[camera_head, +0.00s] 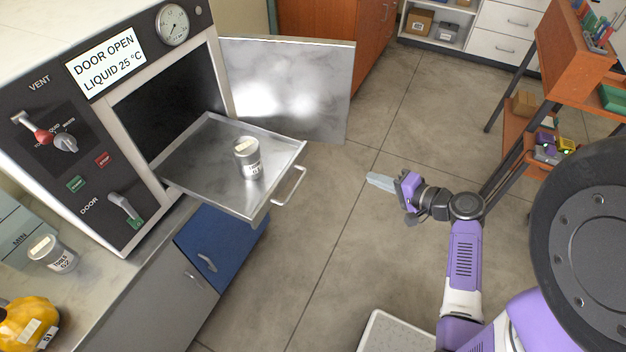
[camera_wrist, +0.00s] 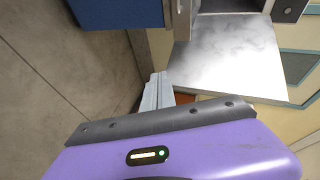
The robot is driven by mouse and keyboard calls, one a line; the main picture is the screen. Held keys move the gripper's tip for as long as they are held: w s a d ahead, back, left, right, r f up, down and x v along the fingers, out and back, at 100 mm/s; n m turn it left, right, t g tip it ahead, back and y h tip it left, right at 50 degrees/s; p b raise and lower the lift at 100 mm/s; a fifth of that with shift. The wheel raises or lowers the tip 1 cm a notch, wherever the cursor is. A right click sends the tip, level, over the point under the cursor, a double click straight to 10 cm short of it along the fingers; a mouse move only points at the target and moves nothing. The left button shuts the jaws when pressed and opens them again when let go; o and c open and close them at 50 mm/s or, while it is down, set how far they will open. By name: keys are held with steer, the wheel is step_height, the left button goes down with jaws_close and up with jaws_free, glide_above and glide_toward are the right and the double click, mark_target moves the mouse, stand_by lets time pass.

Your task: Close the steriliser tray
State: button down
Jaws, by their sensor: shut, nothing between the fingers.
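The steriliser tray (camera_head: 205,165) is a shiny metal tray pulled out of the open steriliser chamber. A grey labelled canister (camera_head: 247,158) stands upright on it. The tray's bar handle (camera_head: 289,187) is on its outer right side. The steriliser door (camera_head: 290,85) stands swung open behind the tray. My gripper (camera_head: 372,181) is shut and empty, out in the open to the right of the handle, with a clear gap between them. In the wrist view the closed fingers (camera_wrist: 157,90) point toward a bright metal panel that seems to be the open door (camera_wrist: 228,55).
The steriliser's panel reads "DOOR OPEN, LIQUID 25 °C" (camera_head: 104,61). A second canister (camera_head: 52,253) and a yellow object (camera_head: 25,322) stand on the counter at left. A shelf rack (camera_head: 570,60) is at right. Floor (camera_head: 340,240) between handle and gripper is clear.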

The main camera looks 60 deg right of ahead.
mark_target(206, 145)
steer(key=w+a+r+n+t+y, duration=0.2)
steer(key=a+y, duration=0.3)
steer(key=a, duration=0.2)
steer(key=d+p+x, duration=0.1)
steer(key=p+x, duration=0.1)
steer(key=x, duration=1.1)
steer(key=shift+w+a, duration=0.3)
steer(key=shift+a, duration=0.2)
steer(key=shift+f, duration=0.1)
steer(key=r+b+x, duration=0.2)
steer(key=b+x, duration=0.3)
steer(key=x, duration=0.6)
steer(key=w+r+b+x, duration=0.1)
steer(key=r+b+x, duration=0.2)
steer(key=x, duration=0.9)
steer(key=d+r+b+x, duration=0.1)
steer(key=r+b+x, duration=0.1)
steer(key=b+x, duration=0.5)
steer(key=shift+r+b+x, duration=0.15)
steer(key=shift+b+x, duration=0.05)
steer(key=shift+x, duration=1.2)
steer(key=shift+r+b+x, duration=0.15)
steer(key=shift+b+x, duration=0.05)
steer(key=shift+x, duration=1.25)
steer(key=shift+w, duration=0.4)
steer(key=shift+w+r+b, duration=0.25)
steer(key=shift+r+b, duration=0.05)
steer(key=shift+r, duration=0.05)
